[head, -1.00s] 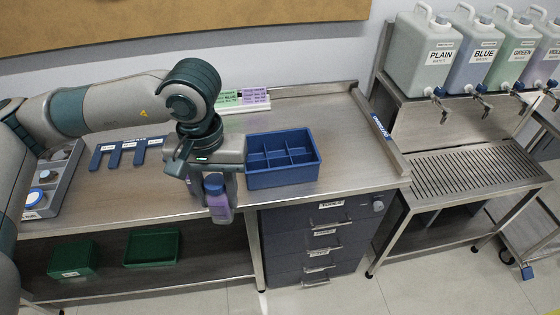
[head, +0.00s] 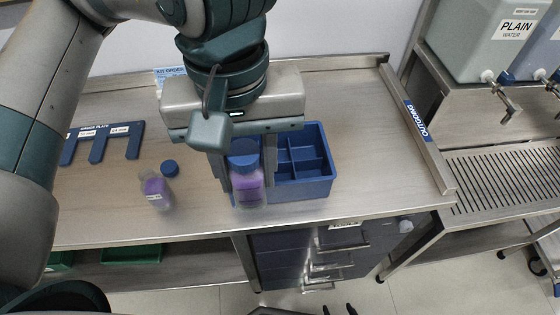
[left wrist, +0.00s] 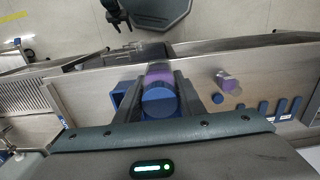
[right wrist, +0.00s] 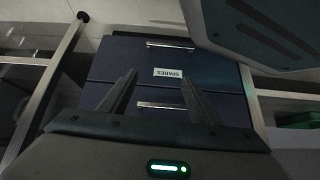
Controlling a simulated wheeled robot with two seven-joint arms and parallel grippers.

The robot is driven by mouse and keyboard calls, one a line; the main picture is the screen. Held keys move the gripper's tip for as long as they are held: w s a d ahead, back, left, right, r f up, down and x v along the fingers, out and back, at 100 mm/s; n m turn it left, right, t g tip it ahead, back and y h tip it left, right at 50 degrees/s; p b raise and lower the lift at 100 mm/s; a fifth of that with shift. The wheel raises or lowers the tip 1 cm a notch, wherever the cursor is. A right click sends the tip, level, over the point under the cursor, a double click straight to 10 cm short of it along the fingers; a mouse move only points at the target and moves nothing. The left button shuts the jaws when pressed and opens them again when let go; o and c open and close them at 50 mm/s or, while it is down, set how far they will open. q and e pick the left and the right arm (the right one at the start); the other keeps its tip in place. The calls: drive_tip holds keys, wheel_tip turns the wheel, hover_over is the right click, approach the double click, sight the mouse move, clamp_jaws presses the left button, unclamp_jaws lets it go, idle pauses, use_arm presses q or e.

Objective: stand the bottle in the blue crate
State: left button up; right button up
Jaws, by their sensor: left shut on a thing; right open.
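A clear bottle with purple contents and a blue cap (head: 248,186) is upright in my left gripper (head: 247,178), which is shut on it. It is in front of the left part of the blue crate (head: 312,188); whether it touches the crate or the bench is unclear. The left wrist view shows its blue cap (left wrist: 160,101) between the fingers, with part of the crate (left wrist: 120,98) beside it. The crate's compartments on the right look empty; its left part is hidden by my gripper and the bottle. My right gripper (right wrist: 159,82) is open and empty, facing the drawers.
A second, uncapped purple bottle (head: 156,192) stands on the bench, left of the held one, with a loose blue cap (head: 169,168) near it. A blue slotted plate (head: 104,140) lies further left. A raised rail (head: 418,125) edges the bench's right end. Drawers (head: 310,255) are below.

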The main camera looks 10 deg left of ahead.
drive_tip(key=shift+w+r, duration=0.1)
drive_tip(key=shift+w, duration=0.05)
use_arm(q)
drive_tip(key=shift+s, duration=0.1)
drive_tip(key=shift+w+p, duration=0.25)
drive_tip(key=shift+p, duration=0.05)
drive_tip(key=w+a+f+p, duration=0.4)
drive_tip(key=w+f+p, duration=0.3)
drive_tip(key=w, duration=0.3)
drive_tip(key=shift+w+a+p, duration=0.2)
drive_tip(key=shift+p, duration=0.3)
use_arm(e)
drive_tip(key=s+d+f+g+h, duration=0.1)
drive_tip(key=s+d+g, duration=0.2)
drive_tip(key=s, duration=0.8)
drive_tip(key=s+d+f+g+h, duration=0.1)
drive_tip(key=s+d+g, duration=0.2)
drive_tip(key=s+d, duration=0.3)
drive_tip(key=s, duration=0.4)
drive_tip(key=shift+s, duration=0.4)
